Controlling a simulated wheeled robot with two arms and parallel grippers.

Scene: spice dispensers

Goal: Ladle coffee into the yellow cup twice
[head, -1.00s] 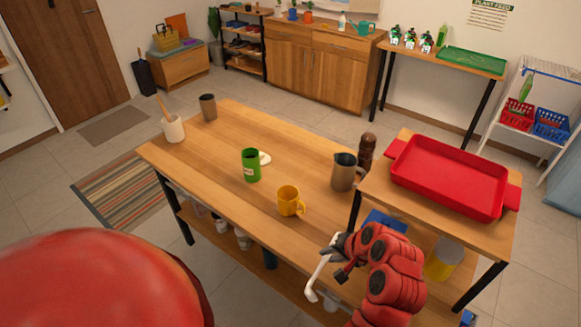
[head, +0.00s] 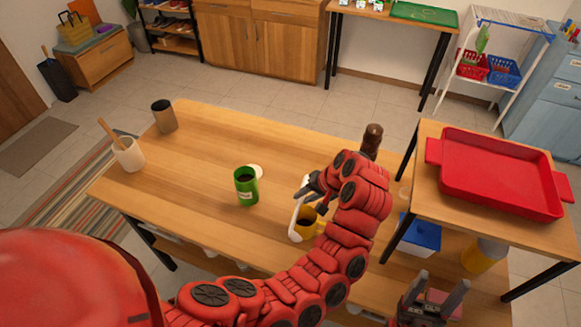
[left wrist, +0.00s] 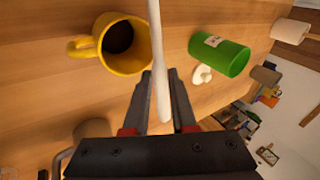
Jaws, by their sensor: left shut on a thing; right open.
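My left gripper (head: 313,190) is shut on a white ladle (head: 296,212); the ladle's handle (left wrist: 158,60) also runs between the fingertips (left wrist: 158,78) in the left wrist view. In the head view the ladle's low end overlaps the left side of the yellow cup (head: 321,229); whether they touch I cannot tell. The cup (left wrist: 143,48) is dark inside. The green can (head: 247,190) stands left of the cup, dark at its open top; it also shows in the left wrist view (left wrist: 232,60). My right gripper (head: 436,293) is open and empty at the lower right.
A white pot with a wooden utensil (head: 129,153) and a dark tumbler (head: 164,116) stand at the table's left end. A pepper mill (head: 372,140) stands behind my left arm. A side table with a red tray (head: 500,172) stands right. The table's middle left is clear.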

